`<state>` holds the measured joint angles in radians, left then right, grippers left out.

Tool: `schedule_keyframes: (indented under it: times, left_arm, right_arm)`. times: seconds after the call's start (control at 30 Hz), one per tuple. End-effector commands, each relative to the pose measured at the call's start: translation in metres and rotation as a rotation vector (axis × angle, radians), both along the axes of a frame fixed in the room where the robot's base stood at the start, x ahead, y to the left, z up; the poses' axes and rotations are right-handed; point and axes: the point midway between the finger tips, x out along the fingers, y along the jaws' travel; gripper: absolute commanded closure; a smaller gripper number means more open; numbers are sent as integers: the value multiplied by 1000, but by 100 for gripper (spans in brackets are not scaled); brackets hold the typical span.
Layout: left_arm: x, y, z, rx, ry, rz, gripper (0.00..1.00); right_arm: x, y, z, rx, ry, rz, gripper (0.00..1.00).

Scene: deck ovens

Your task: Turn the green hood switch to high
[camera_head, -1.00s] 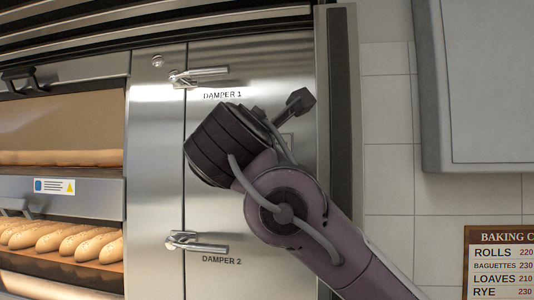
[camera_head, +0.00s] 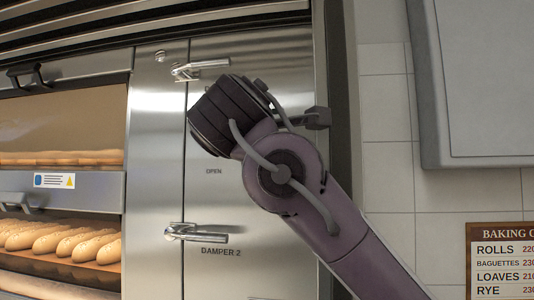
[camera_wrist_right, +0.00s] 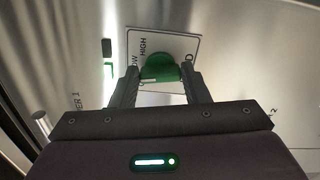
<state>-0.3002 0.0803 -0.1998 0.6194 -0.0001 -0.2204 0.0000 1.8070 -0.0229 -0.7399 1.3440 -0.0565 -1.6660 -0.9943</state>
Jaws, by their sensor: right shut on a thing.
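In the right wrist view the green hood switch (camera_wrist_right: 160,68) is a round knob on a white plate (camera_wrist_right: 178,45) with printed words, of which HIGH and part of LOW can be read. My right gripper (camera_wrist_right: 162,82) is shut on the knob, one finger on each side. The knob's exact pointing direction is hard to tell. In the head view my right arm and wrist reach across the steel oven front (camera_head: 155,130) and hide the switch and the fingers. My left gripper is not in view.
The damper 1 handle (camera_head: 200,69) is just above my wrist, and the damper 2 handle (camera_head: 196,234) is below it. Oven decks with bread loaves (camera_head: 75,240) are at the left. A grey wall box (camera_head: 480,85) and a baking chart (camera_head: 500,265) are at the right.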

Motion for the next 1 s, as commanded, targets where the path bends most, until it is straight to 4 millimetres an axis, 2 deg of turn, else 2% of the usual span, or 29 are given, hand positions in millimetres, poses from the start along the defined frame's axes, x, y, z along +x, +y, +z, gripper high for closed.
schedule_keyframes:
  times: [0.03, 0.4, 1.0]
  left_arm:
    - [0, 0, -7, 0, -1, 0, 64]
    - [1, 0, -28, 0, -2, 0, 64]
    - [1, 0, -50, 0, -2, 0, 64]
  right_arm:
    - [0, -1, -2, 48, -12, 2, 81]
    - [0, -1, -2, 393, -81, 2, 81]
    - [0, 0, -1, 866, -177, 4, 81]
